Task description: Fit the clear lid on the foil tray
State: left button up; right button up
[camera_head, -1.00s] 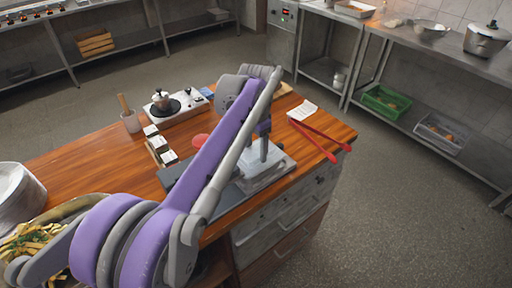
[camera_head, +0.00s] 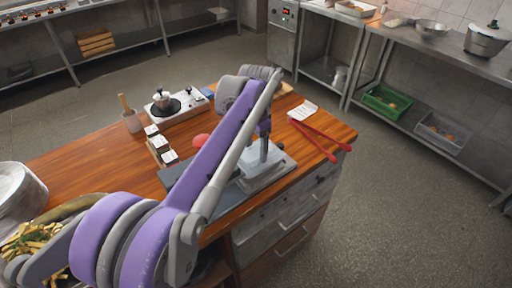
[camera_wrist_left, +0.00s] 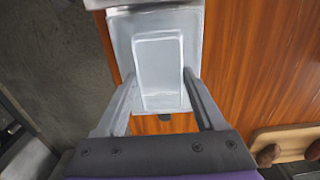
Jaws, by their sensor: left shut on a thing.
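My left gripper (camera_head: 263,152) points down over the near right part of the wooden counter. In the left wrist view its two fingers (camera_wrist_left: 158,82) are closed on the raised middle of a pale, see-through rectangular lid (camera_wrist_left: 158,48). The lid also shows below the fingers in the head view (camera_head: 262,172). It is low over the dark flat board, close to level. The foil tray is hard to make out; the lid and my arm cover that spot, so I cannot tell whether the lid touches it. My right gripper is out of view.
Red tongs (camera_head: 318,140) and a white paper (camera_head: 303,111) lie right of the gripper. A wooden board (camera_wrist_left: 285,143) shows in the wrist view.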

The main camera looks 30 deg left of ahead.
pick_arm(q)
jog(key=o, duration=1.3)
notch_tip(320, 180, up, 11)
jog(key=p, duration=0.1)
jog(key=shift+f, duration=0.2)
